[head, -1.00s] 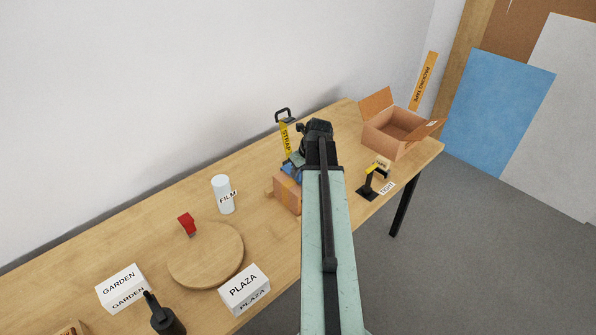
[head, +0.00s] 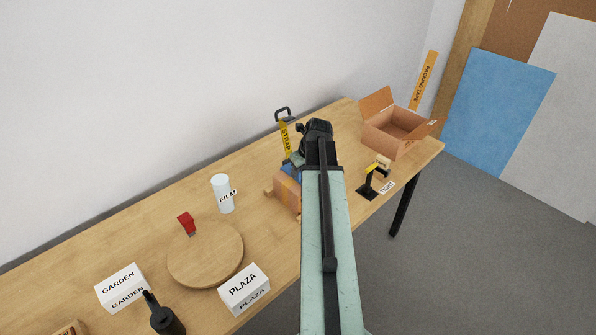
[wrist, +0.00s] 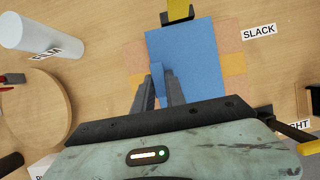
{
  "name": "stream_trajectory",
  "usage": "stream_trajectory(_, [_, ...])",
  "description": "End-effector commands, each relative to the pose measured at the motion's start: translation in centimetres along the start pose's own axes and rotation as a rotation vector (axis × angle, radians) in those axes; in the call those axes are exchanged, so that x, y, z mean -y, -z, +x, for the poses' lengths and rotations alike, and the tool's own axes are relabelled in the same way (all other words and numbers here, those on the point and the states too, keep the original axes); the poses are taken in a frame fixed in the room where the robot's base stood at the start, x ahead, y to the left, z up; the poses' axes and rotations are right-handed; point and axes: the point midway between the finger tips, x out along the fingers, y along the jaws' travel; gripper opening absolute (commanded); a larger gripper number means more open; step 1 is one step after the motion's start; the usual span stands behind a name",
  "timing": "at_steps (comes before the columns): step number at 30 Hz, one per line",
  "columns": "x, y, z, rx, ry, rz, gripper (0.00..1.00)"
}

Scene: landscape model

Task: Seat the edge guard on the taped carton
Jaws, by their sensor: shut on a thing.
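The edge guard is a blue piece (wrist: 195,55) with an upright blue tab, and my gripper (wrist: 158,80) is shut on that tab in the wrist view. The guard lies over the middle of the taped carton (wrist: 134,62), whose brown top and orange tape show on both sides of it. In the head view the carton (head: 286,192) stands on the table, with a little of the blue guard (head: 291,172) at its top, partly behind my arm. I cannot tell whether the guard touches the carton.
A yellow STRAP piece (head: 286,138) stands behind the carton. A SLACK label (wrist: 259,32) lies beside it. A black stand with a yellow arm (head: 370,183) and TIGHT label (head: 387,187) are to the right. A FILM roll (head: 223,194), round board (head: 205,255) and open box (head: 395,130) surround it.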

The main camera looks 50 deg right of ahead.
Motion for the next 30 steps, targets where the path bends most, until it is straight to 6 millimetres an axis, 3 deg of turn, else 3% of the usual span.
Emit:
stream_trajectory(15, [0.0,0.1,0.23,0.0,0.0,0.0,0.0])
stream_trajectory(16, [0.0,0.07,0.18,0.0,0.0,0.0,0.24])
stream_trajectory(18, [0.0,0.07,0.16,0.0,0.0,0.0,0.41])
stream_trajectory(30, [0.07,0.07,-0.22,0.0,0.0,0.001,0.41])
